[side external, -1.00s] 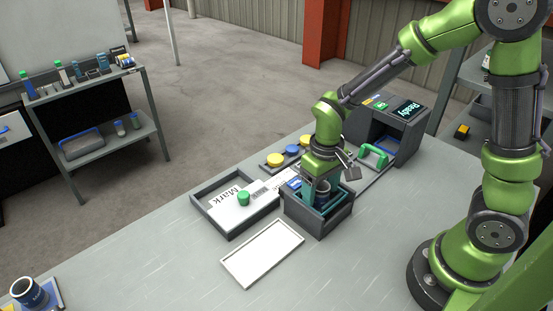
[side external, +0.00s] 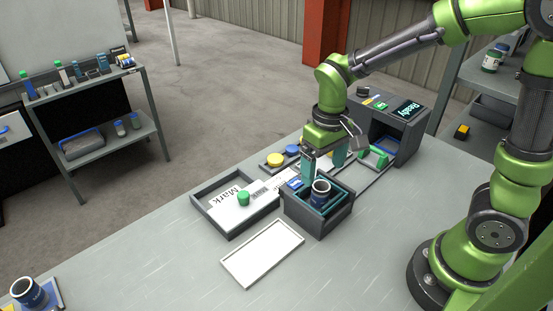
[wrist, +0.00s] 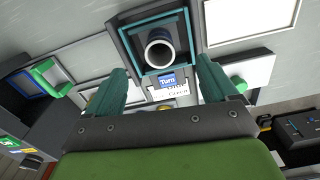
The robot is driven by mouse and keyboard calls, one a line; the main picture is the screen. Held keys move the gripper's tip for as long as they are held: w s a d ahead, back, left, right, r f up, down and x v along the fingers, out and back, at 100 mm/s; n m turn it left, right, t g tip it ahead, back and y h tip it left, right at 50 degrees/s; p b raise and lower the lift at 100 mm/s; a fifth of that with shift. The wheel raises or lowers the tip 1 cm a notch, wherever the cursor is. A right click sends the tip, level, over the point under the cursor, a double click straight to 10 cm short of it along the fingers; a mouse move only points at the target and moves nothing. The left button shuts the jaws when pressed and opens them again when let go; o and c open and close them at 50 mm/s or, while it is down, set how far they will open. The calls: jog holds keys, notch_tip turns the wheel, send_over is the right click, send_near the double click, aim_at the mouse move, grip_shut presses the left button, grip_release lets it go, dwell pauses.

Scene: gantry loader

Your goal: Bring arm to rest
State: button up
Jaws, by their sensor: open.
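My gripper (side external: 324,166) is open and empty above the back edge of a dark grey box with a teal inner rim (side external: 318,227). A dark blue mug (side external: 320,194) with a pale rim stands in that box. In the wrist view my gripper's two teal fingers (wrist: 156,88) are spread wide, with nothing between them at their level. The mug (wrist: 159,51) shows beyond the fingertips, inside the box's teal frame (wrist: 124,42).
A machine with a "Ready" display (side external: 407,109) and a green handle stands behind right. A dark tray (side external: 205,188) with a "Mark" card and a white tray (side external: 262,252) lie left and in front. Another mug (side external: 28,293) is at far left.

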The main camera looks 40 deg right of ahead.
jog(key=shift+r, duration=1)
jog(key=s+d+r+m+t+y, duration=0.1)
jog(key=s+r+m+t+y, duration=0.1)
jog(key=s+r+t, duration=0.5)
notch_tip(320, 180, up, 3)
jog(key=shift+s+m, duration=0.4)
jog(key=shift+s, duration=0.1)
jog(key=shift+d, duration=0.1)
